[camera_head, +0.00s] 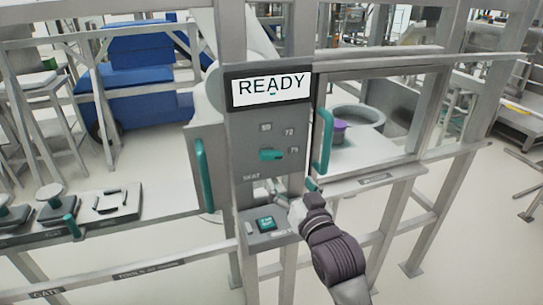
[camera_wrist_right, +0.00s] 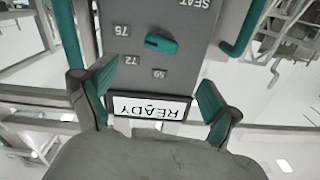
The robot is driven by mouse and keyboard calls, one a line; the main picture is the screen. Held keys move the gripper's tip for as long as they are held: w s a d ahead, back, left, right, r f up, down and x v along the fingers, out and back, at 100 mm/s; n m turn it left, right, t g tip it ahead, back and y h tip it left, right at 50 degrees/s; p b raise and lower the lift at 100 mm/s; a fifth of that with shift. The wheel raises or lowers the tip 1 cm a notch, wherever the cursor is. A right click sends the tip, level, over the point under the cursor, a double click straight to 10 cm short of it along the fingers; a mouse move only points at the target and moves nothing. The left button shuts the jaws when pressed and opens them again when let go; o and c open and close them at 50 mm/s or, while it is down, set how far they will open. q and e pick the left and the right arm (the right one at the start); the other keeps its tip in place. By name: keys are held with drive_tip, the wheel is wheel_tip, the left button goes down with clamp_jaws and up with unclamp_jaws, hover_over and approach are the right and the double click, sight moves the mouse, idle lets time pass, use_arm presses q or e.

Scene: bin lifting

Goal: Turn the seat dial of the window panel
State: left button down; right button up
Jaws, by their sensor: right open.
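The grey window panel (camera_head: 240,160) has a READY display (camera_head: 270,89) at its top. The teal seat dial (camera_head: 270,154) lies below it, with the word SEAT and several numbers around it. My left gripper is not in view.
Teal upright handles flank the panel, one on the left (camera_head: 202,163) and one on the right (camera_head: 322,140). A green button (camera_head: 265,224) sits low on the panel. A left shelf holds dark fixtures (camera_head: 60,211). A round grey tub (camera_head: 356,122) stands behind the window.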

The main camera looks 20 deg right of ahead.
sight(272, 158)
drive_tip(key=w+p, duration=0.1)
drive_tip(key=w, duration=0.6)
drive_tip(key=w+p, duration=0.1)
drive_tip(key=w, duration=0.3)
drive_tip(key=shift+w+a+p, duration=0.2)
drive_tip(key=shift+a+p, duration=0.1)
drive_tip(key=shift+w, duration=0.85)
drive_tip(key=c, duration=1.2)
drive_tip(key=shift+o, duration=0.2)
